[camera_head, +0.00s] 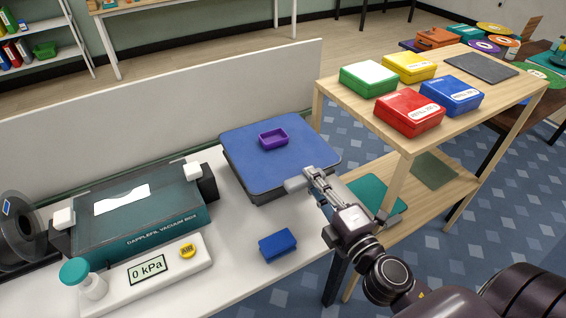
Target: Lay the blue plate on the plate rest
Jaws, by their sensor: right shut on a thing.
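The blue plate (248,165) is a large square sheet with a dark edge, lying flat at the back right of the white table. A small purple tray (273,139) sits on it. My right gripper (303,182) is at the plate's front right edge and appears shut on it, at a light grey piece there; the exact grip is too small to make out. Below the plate's front edge is a dark body, mostly hidden. No thing is clearly marked as the plate rest; a flat dark grey pad (481,68) lies bare on the wooden shelf. My left gripper is not in view.
Red (409,112), blue (452,95), green (368,78) and yellow (409,67) boxes stand on the wooden shelf's top. A teal vacuum box (145,222) and a small blue block (278,245) are on the white table (235,287). A low white partition (150,120) runs behind.

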